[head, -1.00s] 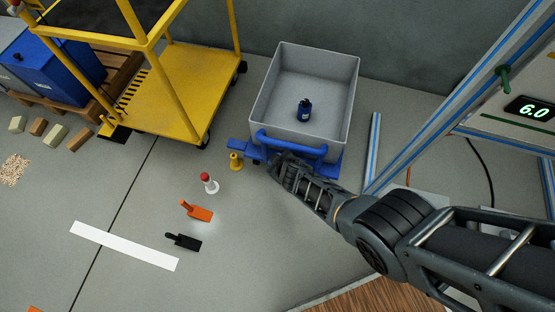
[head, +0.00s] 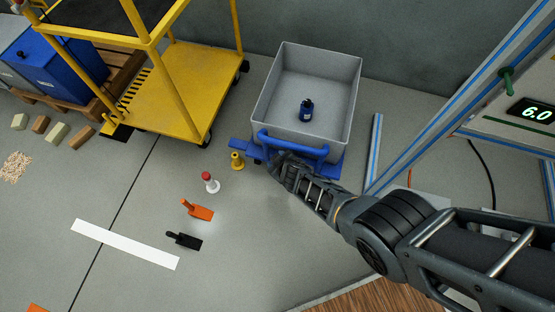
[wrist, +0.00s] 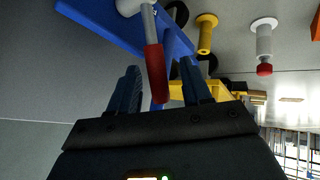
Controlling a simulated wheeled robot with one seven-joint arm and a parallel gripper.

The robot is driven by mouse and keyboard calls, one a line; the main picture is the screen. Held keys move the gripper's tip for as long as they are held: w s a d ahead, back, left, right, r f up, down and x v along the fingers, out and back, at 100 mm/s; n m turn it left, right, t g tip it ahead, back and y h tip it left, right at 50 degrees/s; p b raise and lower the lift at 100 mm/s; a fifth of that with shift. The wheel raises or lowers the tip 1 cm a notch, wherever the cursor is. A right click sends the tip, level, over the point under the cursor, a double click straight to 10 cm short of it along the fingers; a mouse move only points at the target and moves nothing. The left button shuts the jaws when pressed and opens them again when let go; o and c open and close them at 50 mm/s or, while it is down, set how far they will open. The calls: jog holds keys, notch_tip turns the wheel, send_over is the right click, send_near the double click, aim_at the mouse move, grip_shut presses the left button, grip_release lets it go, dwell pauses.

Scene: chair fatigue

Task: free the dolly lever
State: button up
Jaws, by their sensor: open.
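The blue dolly (head: 240,146) stands on the floor under a grey bin (head: 345,105), with a blue push bar (head: 293,149) on its near side. In the wrist view the dolly (wrist: 95,14) is at the upper left. Its lever, a grey shaft with a red grip (wrist: 155,75), reaches down into the space between my fingers. My gripper (wrist: 158,68) is open, with one finger on each side of the red grip; I cannot tell whether either touches it. In the head view my gripper (head: 277,164) is at the dolly's near edge, and the lever is hidden there.
A yellow spool-shaped piece (head: 236,161) stands beside the dolly's left corner. A white post with a red top (head: 210,183), an orange piece (head: 197,209) and a black piece (head: 184,240) lie nearer. A yellow cart (head: 185,100) stands left; a blue-edged frame (head: 450,95) stands right.

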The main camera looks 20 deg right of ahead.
jog(key=p+v, duration=0.7)
jog(key=shift+s+r, duration=0.2)
jog(key=shift+r, duration=0.1)
dwell(0.5)
